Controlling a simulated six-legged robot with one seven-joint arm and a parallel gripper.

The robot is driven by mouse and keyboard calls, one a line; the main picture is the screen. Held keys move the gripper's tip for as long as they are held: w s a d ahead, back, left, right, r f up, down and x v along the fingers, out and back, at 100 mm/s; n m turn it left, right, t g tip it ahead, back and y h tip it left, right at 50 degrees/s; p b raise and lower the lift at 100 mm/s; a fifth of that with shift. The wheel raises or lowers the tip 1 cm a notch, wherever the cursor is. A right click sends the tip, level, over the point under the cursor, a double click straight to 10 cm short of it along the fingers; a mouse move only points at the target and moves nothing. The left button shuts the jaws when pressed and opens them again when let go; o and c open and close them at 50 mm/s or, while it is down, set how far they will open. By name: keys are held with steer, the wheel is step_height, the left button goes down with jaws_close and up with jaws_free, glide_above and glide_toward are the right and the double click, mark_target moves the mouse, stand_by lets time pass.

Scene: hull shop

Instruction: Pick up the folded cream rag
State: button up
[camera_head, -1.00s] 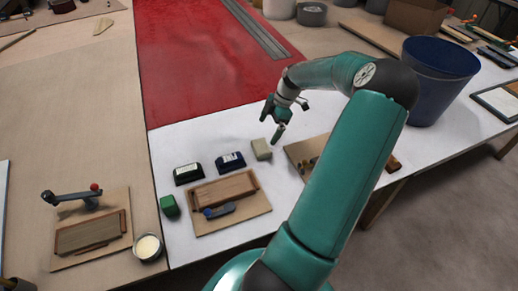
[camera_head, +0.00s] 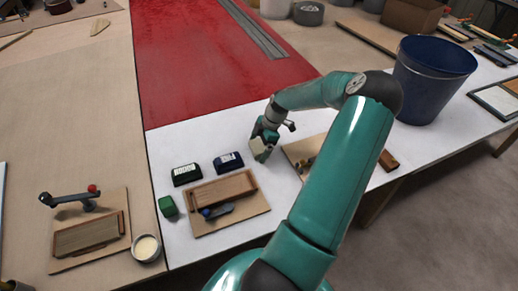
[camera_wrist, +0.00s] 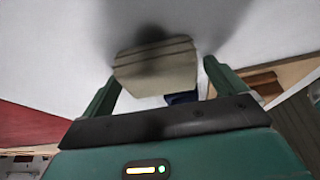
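The folded cream rag (camera_wrist: 157,66) is a small pale block with visible fold layers. In the wrist view it lies on the white tabletop between the two fingers of my gripper (camera_wrist: 160,85). The fingers are open on either side of it, with a small gap at the right finger; the left finger is very close to it. In the head view my gripper (camera_head: 264,139) is down over the rag (camera_head: 259,149), covering part of it. A dark shadow falls across the rag in the wrist view.
Left of the rag sit a dark blue block (camera_head: 229,162), a black block (camera_head: 186,174) and a green block (camera_head: 168,206). A wooden jig board (camera_head: 245,215) is in front of them. Another board (camera_head: 308,150) is close on the right. A blue bucket (camera_head: 432,85) stands further right.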

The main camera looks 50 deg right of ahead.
mark_target(258, 146)
steer(key=c, duration=0.8)
steer(key=shift+c, duration=0.2)
step_height(258, 146, up, 18)
steer(key=o, duration=0.5)
steer(key=shift+c, duration=0.2)
steer(key=c, duration=0.3)
steer(key=shift+c, duration=0.2)
steer(key=shift+w+a, duration=0.1)
